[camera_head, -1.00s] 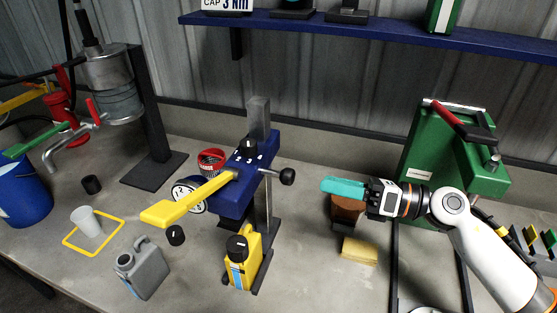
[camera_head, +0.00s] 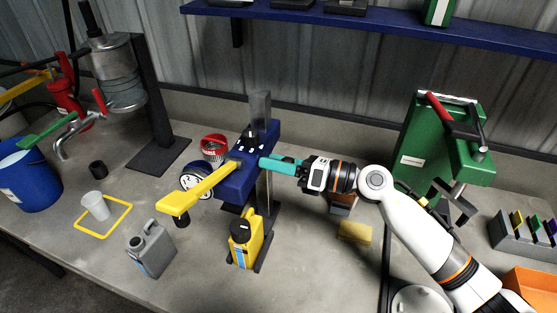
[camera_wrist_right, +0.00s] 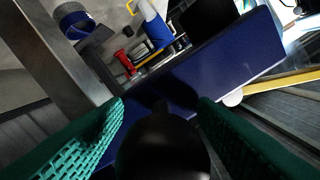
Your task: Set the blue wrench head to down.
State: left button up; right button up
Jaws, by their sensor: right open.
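The blue wrench head (camera_head: 236,183) is a dark blue block on an upright post, with a long yellow handle (camera_head: 195,190) reaching toward the lower left. White marks and a small black knob sit on its top. My right gripper (camera_head: 268,163) is at the block's right side, its teal fingers pointing left. In the right wrist view, the blue block (camera_wrist_right: 215,70) fills the middle. A round black knob (camera_wrist_right: 163,148) lies between the open green fingers; whether they touch it I cannot tell. The fingers hide this side knob in the head view. My left gripper is not in view.
A yellow bottle (camera_head: 246,243) stands below the head, and a grey jug (camera_head: 151,250) is to its left. A dial gauge (camera_head: 196,181) is behind the handle. A yellow sponge (camera_head: 354,232) lies below my right arm. A green machine (camera_head: 440,145) stands at right.

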jog(key=shift+c, duration=0.3)
